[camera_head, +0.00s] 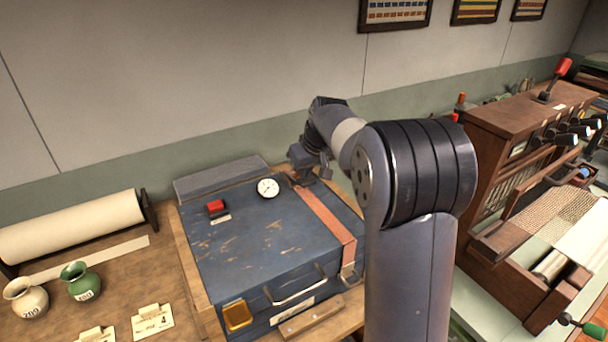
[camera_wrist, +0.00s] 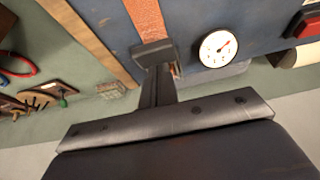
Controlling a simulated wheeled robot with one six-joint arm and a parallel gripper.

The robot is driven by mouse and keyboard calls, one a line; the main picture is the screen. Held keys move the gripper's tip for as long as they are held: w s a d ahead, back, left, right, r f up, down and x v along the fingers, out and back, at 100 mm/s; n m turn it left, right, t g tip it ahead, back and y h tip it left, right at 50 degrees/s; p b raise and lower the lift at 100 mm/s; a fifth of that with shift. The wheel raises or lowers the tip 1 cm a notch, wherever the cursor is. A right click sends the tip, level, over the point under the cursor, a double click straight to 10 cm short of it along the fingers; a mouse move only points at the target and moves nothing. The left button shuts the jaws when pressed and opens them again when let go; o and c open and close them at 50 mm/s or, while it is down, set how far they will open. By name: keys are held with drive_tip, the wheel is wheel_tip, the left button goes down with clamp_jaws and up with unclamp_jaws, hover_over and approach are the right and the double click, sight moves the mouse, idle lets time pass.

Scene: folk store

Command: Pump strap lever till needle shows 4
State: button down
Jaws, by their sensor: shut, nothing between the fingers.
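A worn blue case (camera_head: 260,245) lies on the wooden bench with an orange-brown strap (camera_head: 325,222) across its right part. A round white gauge (camera_head: 267,188) sits on its lid left of the strap. In the wrist view the gauge (camera_wrist: 218,48) shows a red needle slanting to the upper right; its numbers are too small to read. My gripper (camera_head: 308,160) is shut and empty over the far end of the strap. In the wrist view my gripper (camera_wrist: 153,52) covers the end of the strap (camera_wrist: 146,20). The strap lever is not clearly visible; contact cannot be told.
A red button (camera_head: 216,206) is on the lid left of the gauge. A paper roll (camera_head: 70,226), a green vase (camera_head: 80,281) and a cream vase (camera_head: 25,297) stand at left. A wooden loom-like machine (camera_head: 520,135) stands close at right. The wall is behind the case.

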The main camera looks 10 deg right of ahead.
drive_tip(key=shift+f+b, duration=0.35)
drive_tip(key=shift+f, duration=0.2)
wheel_tip(320, 180, up, 9)
drive_tip(key=p, duration=0.7)
drive_tip(key=shift+r, duration=0.1)
drive_tip(key=shift+r+p, duration=0.1)
drive_tip(key=shift+p, duration=0.25)
drive_tip(key=f+m+h+b, duration=0.1)
drive_tip(key=m, duration=0.1)
drive_tip(key=f+m+b, duration=0.1)
drive_tip(key=f+m, duration=0.1)
drive_tip(key=f+m+h+b, duration=0.1)
drive_tip(key=m, duration=0.1)
drive_tip(key=shift+w+a+f+h, duration=0.15)
drive_tip(key=shift+w+a+h, duration=0.05)
drive_tip(key=shift+w+h, duration=0.1)
idle(0.8)
